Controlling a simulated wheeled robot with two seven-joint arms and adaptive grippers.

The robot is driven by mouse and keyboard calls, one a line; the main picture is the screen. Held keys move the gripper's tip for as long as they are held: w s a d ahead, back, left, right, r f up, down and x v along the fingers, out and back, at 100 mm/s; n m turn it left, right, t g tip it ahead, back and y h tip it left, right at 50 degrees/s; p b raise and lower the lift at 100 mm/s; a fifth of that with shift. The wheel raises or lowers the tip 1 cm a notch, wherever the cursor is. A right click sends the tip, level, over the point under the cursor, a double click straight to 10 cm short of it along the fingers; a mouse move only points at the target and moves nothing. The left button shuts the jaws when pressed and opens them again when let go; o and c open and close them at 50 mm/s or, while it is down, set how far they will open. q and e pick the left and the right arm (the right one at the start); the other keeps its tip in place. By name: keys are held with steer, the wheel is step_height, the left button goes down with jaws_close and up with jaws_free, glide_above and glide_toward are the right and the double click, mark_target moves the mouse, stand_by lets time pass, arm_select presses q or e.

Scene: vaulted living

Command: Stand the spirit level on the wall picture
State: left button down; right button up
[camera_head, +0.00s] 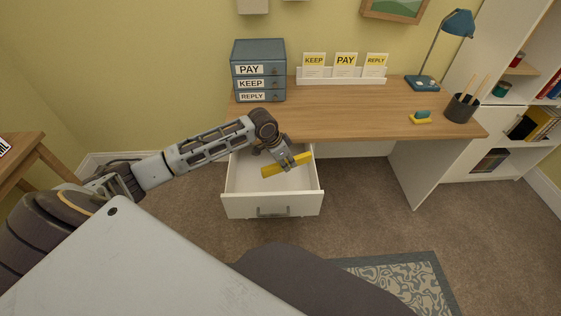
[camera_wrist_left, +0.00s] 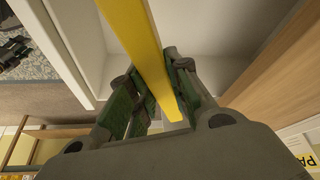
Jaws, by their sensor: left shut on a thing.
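The spirit level is a yellow bar (camera_head: 287,165) held over the open drawer (camera_head: 272,198) of the desk. My left gripper (camera_head: 289,164) is shut on it, and it also shows in the left wrist view (camera_wrist_left: 143,45) between the gripper's green-padded fingers (camera_wrist_left: 158,100). Whether the bar touches the drawer is hard to tell. The wall picture (camera_head: 396,9) has a wooden frame and a green image. It hangs on the wall above the desk at the top right, cut by the view's upper edge. My right gripper is not in view.
On the wooden desk (camera_head: 340,118) stand a blue labelled drawer box (camera_head: 258,50), a white card rack (camera_head: 342,81), a blue lamp (camera_head: 456,25), a dark pencil cup (camera_head: 462,108) and a yellow and teal item (camera_head: 421,118). White shelves (camera_head: 505,95) stand at the right.

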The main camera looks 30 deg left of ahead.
mark_target(299, 162)
arm_select(q)
steer(key=d+n, duration=0.1)
steer(key=w+d+n+y+b, duration=0.1)
steer(key=d+n, duration=0.2)
steer(key=shift+w+t+b, duration=0.3)
steer(key=shift+t+b, duration=0.05)
steer(key=shift+t, duration=0.05)
steer(key=shift+w+d+r+n+y+b, duration=0.3)
steer(key=shift+d+n, duration=0.2)
steer(key=shift+n, duration=0.2)
steer(key=shift+w+d+r+n+y+b, duration=0.2)
steer(key=shift+d+n+y, duration=0.25)
steer(key=shift+n, duration=0.25)
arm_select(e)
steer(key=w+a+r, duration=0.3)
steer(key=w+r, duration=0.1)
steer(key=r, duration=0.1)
arm_select(q)
steer(key=shift+d, duration=0.15)
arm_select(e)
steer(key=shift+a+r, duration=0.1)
